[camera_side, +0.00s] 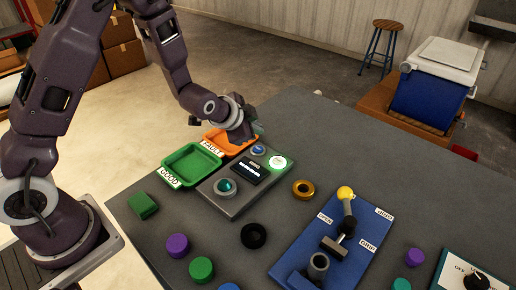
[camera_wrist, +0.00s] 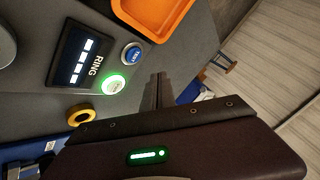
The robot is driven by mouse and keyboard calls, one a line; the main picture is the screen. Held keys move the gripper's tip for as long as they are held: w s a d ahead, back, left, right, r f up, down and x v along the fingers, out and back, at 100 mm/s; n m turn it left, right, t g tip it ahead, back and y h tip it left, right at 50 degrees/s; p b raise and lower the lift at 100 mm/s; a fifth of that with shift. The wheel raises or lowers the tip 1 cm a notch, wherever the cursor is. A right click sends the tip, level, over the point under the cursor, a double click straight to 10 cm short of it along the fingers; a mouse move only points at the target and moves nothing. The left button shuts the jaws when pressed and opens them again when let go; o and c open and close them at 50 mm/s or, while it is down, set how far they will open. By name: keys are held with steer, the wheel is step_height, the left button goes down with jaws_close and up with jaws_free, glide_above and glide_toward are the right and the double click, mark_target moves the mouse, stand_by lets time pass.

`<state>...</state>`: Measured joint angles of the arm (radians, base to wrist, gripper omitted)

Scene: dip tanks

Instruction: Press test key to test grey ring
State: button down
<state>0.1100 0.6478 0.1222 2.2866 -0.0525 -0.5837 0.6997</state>
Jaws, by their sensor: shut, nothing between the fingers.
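The test key (camera_side: 258,150) is a round blue button on the grey tester box (camera_side: 232,206); it shows with lettering in the wrist view (camera_wrist: 131,53). My gripper (camera_side: 249,138) is shut and empty, close to the key at the box's far end. In the wrist view its fingertips (camera_wrist: 158,78) appear beside the key, apart from it in the picture; I cannot judge the height. A grey ring-shaped part (camera_side: 226,187) with a teal centre sits at the box's near end. The display (camera_wrist: 76,58) reads "RING" with lit blocks. The round lamp (camera_wrist: 114,84) glows green.
A gold ring (camera_side: 303,188) and a black ring (camera_side: 254,235) lie nearby. A blue clamp board (camera_side: 345,245) stands right. Purple and green pieces lie in front.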

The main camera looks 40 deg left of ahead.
mark_target(256, 151)
steer(key=shift+f, duration=1.8)
steer(key=shift+f, duration=0.1)
stand_by(0.5)
steer(key=shift+f, duration=0.3)
steer(key=shift+f, duration=0.4)
stand_by(0.5)
stand_by(0.3)
steer(key=shift+r, duration=0.8)
steer(key=shift+r, duration=2.55)
